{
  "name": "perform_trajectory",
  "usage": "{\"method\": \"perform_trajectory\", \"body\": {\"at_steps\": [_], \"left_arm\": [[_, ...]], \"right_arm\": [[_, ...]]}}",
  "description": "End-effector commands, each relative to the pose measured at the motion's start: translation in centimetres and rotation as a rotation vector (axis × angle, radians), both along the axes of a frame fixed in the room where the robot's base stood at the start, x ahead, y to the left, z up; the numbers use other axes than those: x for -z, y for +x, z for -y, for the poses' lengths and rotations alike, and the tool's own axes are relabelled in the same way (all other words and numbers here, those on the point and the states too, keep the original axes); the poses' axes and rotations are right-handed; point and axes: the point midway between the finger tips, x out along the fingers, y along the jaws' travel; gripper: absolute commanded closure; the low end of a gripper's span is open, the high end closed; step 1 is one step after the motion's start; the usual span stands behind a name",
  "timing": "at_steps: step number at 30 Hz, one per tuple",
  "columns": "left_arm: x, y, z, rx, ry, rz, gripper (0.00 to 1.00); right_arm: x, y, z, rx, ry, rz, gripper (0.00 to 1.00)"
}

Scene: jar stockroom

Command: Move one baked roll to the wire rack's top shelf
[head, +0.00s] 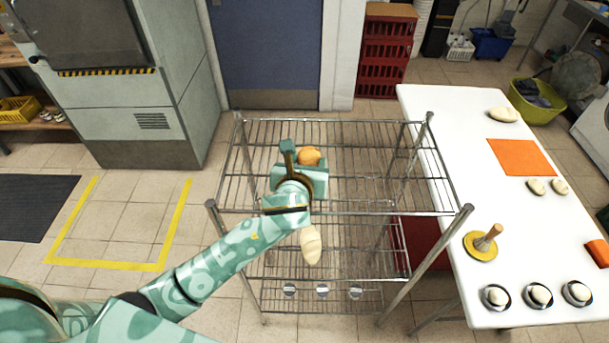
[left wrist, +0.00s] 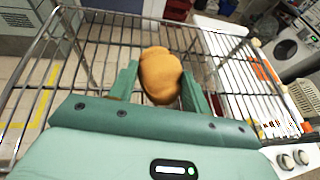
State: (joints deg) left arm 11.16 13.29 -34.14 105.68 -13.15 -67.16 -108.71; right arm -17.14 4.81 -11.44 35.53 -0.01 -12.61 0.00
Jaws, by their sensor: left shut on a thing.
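A golden-brown baked roll (head: 309,156) is between the fingers of my left gripper (head: 304,161), which is shut on it. The left wrist view shows the roll (left wrist: 161,76) between the two green fingertips (left wrist: 158,84). Gripper and roll are over the far middle part of the wire rack's top shelf (head: 354,189). The shelf's bars (left wrist: 95,64) show around the roll in the left wrist view. I cannot tell whether the roll touches the bars. My right gripper is not in view.
The rest of the top shelf looks empty. A pale, long loaf (head: 311,246) lies lower in the rack, and small round cups (head: 322,291) sit at its bottom. A white table (head: 446,152) at right holds pale dough pieces, an orange mat (head: 521,157) and a yellow disc with a wooden handle (head: 481,247).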

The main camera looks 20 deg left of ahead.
Motion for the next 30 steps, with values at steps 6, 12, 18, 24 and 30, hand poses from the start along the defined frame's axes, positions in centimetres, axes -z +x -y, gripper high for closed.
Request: {"method": "perform_trajectory", "body": {"at_steps": [6,12,18,24,30], "left_arm": [[2.4,0.7,-1.1,0.000,0.002,-0.002,0.75],[4.5,0.7,-1.0,0.001,-0.001,-0.001,0.75],[4.4,0.7,-1.0,0.001,0.000,0.001,0.75],[4.6,0.7,-1.0,0.000,0.001,0.000,0.30],[4.6,0.7,-1.0,0.000,0.000,0.000,0.30]], "right_arm": [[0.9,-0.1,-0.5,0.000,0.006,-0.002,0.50],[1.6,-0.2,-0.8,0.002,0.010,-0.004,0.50],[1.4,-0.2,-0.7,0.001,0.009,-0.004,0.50],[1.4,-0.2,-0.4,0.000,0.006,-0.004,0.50],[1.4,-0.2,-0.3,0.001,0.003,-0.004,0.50]]}}
